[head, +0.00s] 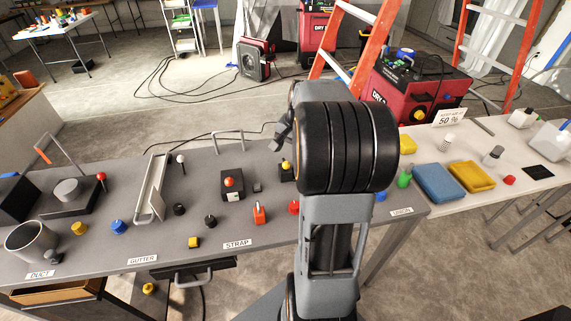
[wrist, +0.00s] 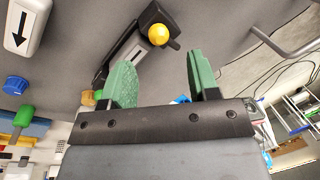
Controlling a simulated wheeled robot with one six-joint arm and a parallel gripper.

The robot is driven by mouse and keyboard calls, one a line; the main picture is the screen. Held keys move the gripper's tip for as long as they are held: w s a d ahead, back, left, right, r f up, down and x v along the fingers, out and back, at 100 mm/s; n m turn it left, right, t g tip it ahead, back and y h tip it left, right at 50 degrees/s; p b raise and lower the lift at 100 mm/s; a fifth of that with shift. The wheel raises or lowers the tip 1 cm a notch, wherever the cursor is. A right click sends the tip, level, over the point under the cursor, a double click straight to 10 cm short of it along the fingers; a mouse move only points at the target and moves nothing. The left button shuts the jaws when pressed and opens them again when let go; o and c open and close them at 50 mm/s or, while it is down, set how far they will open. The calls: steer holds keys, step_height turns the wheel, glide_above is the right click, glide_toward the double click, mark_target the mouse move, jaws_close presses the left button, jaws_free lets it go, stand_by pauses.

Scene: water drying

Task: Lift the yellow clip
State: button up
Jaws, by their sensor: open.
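A black lever-like fitting with a round yellow knob (wrist: 158,34) is the nearest yellow-tipped thing to my gripper; I take it as the yellow clip, though its shape is not fully clear. In the head view its yellow knob (head: 286,165) shows just left of my arm, which partly hides the fitting. My gripper (wrist: 162,78) is open, its two green-padded fingers apart. In the wrist view the yellow knob appears beyond the fingertips, between them, with a gap; nothing is held. In the head view my arm hides most of the gripper.
A black box with a red knob (head: 231,185) stands left of the clip. An orange-red fitting (head: 260,213) and a small yellow block (head: 194,242) sit in front. A metal handle (head: 228,138) rises behind. Blue (head: 437,183) and yellow (head: 472,177) sponges lie on the right table.

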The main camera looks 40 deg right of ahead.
mark_target(286, 163)
steer(key=f, duration=0.4)
steer(key=w+f, duration=0.1)
steer(key=f, duration=0.1)
steer(key=shift+w+a+f, duration=0.1)
steer(key=shift+a+f, duration=0.15)
steer(key=shift+a, duration=0.1)
steer(key=shift+c, duration=0.4)
